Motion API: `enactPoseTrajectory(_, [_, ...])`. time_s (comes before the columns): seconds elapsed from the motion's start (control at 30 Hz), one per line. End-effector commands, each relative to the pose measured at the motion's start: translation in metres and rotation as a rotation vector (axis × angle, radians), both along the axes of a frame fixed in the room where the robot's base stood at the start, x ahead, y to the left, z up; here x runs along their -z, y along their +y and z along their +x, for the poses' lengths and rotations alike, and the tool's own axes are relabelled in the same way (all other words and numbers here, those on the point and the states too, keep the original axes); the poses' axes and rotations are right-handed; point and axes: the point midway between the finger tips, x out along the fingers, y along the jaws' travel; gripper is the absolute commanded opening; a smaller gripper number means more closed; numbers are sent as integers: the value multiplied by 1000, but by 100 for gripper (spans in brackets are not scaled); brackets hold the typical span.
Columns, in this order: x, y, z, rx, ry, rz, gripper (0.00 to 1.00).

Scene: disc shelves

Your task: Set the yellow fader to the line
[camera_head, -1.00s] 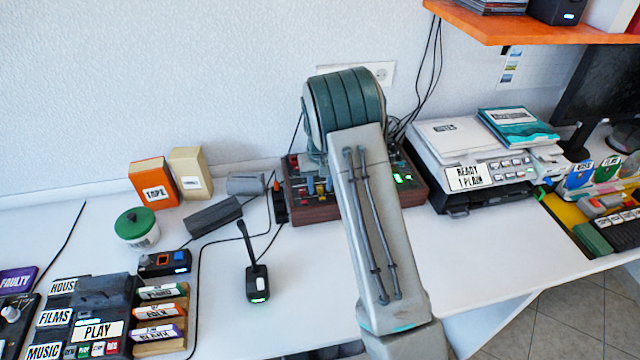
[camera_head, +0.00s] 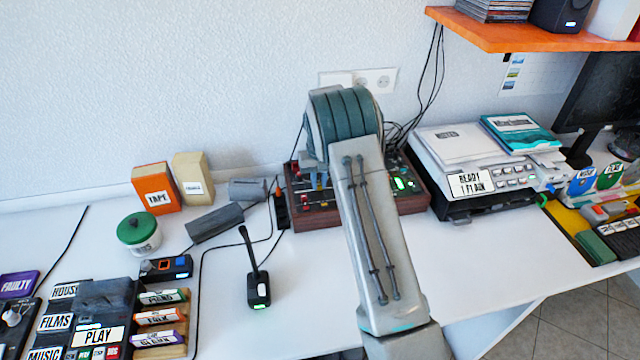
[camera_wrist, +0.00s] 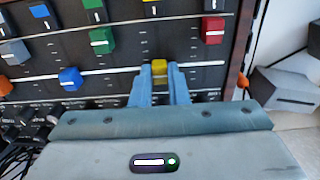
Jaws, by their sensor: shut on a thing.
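The yellow fader (camera_wrist: 159,69) is in the middle of the wrist view, on the dark panel of the mixer (camera_wrist: 110,52). My gripper (camera_wrist: 160,75) is shut on the yellow fader, one finger on each side of its cap. A white line (camera_wrist: 115,71) crosses the panel, and the yellow cap overlaps it in this view; the exact match is hard to judge. In the head view the mixer (camera_head: 316,218) has a wooden case, and my arm hides much of it, including the yellow fader.
Near the yellow fader are a red fader (camera_wrist: 213,30), a green fader (camera_wrist: 102,40) and a blue fader (camera_wrist: 70,78). A grey object (camera_wrist: 285,88) lies right of the mixer. A microphone (camera_head: 257,285) stands left and a printer (camera_head: 470,165) right.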

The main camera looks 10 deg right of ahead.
Motion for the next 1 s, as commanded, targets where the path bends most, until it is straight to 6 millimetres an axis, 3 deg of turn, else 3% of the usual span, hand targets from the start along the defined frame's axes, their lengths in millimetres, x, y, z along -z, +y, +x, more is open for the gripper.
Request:
enactPoseTrajectory(0.17, [0, 0, 0, 0, 0, 0, 0])
enactPoseTrajectory(0.2, [0, 0, 0, 1, 0, 0, 25])
enactPoseTrajectory(0.27, [0, 0, 0, 1, 0, 0, 36])
enactPoseTrajectory(0.67, [-10, 0, 1, 1, -3, 0, 36])
enactPoseTrajectory(1.0, [-82, -1, 1, 1, -5, 0, 36])
